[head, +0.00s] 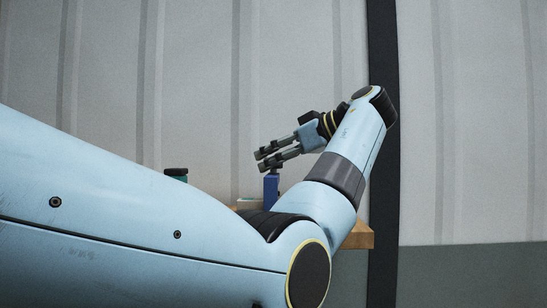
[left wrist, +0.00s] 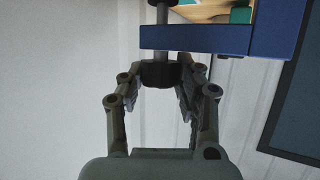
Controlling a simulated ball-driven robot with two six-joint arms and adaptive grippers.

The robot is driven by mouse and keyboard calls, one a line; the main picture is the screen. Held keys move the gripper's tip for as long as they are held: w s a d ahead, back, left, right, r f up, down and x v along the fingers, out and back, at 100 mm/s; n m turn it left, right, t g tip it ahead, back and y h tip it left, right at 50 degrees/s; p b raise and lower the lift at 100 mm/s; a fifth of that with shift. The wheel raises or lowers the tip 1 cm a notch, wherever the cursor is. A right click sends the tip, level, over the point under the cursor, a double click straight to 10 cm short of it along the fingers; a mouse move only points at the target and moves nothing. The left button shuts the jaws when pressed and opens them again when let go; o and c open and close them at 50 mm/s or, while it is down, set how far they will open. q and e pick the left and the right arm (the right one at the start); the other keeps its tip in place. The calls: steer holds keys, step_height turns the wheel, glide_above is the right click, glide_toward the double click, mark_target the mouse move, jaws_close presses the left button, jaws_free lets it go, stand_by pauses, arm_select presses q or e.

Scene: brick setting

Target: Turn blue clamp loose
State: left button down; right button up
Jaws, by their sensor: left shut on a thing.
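The blue clamp (head: 271,190) stands upright at the wooden bench's edge, partly hidden behind my left arm in the head view. In the left wrist view its blue frame (left wrist: 195,39) crosses the top, with a grey screw shaft (left wrist: 161,14) and a dark knob (left wrist: 160,74). My left gripper (head: 261,162) is at the clamp in the head view. In the left wrist view its fingers (left wrist: 159,82) are on both sides of the knob and shut on it. My right gripper is out of view.
The wooden bench (head: 359,236) shows to the right, mostly hidden by my arm. A green thing with a dark top (head: 176,174) stands to the left. A green block (left wrist: 241,15) shows past the clamp in the left wrist view. A pale panelled wall (head: 200,80) is behind.

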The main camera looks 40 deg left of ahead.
arm_select(q)
steer(key=shift+r+n+g, duration=0.1)
steer(key=shift+n+g, duration=0.5)
steer(key=shift+g, duration=0.1)
steer(key=shift+n+g, duration=0.3)
steer(key=c, duration=0.9)
jaws_free()
steer(key=shift+f, duration=0.2)
